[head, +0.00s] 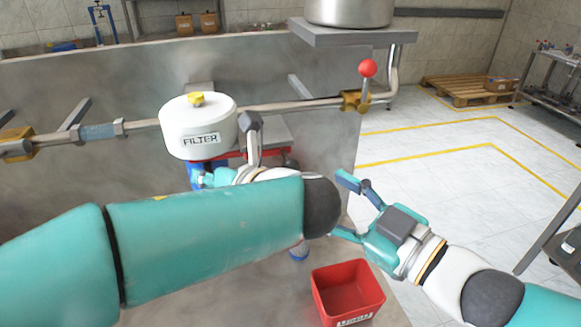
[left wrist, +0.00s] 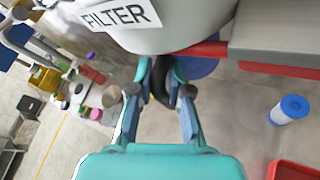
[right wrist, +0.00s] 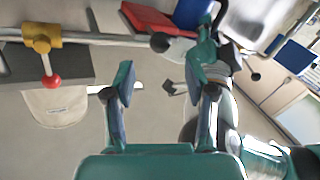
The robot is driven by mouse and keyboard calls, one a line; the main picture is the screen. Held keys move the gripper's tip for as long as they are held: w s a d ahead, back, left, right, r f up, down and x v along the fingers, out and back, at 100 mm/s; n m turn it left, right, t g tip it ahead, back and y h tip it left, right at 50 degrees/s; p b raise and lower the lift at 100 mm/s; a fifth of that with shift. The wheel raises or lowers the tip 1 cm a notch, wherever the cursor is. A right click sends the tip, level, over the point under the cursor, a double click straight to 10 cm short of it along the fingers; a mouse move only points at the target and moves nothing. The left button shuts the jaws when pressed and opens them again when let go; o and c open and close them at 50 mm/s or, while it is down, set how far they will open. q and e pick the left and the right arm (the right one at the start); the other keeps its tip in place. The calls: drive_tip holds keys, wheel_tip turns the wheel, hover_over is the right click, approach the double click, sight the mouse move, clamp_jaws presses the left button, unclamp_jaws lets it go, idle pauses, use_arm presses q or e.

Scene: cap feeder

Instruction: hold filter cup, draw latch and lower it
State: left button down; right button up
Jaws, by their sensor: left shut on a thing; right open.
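The white housing marked FILTER (head: 197,130) hangs on the pipe and has a yellow top knob. The blue filter cup (left wrist: 200,68) sits directly under it and touches its underside as far as I can see. My left gripper (left wrist: 160,82) is shut on a dark handle-like part in front of the cup. In the head view, my own arm hides much of this grip. A red bar (left wrist: 210,49), perhaps the latch, runs beside the housing's underside; it also shows in the right wrist view (right wrist: 150,18). My right gripper (right wrist: 162,85) is open and empty, apart from the bar.
A red bin (head: 348,288) stands on the bench at the front. A white cylinder with a blue top (left wrist: 290,109) stands near it.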

drive_tip(key=x, duration=0.9)
drive_tip(key=shift+w+a, duration=0.1)
drive_tip(key=shift+a, duration=0.05)
drive_tip(key=shift+f, duration=0.1)
clamp_jaws()
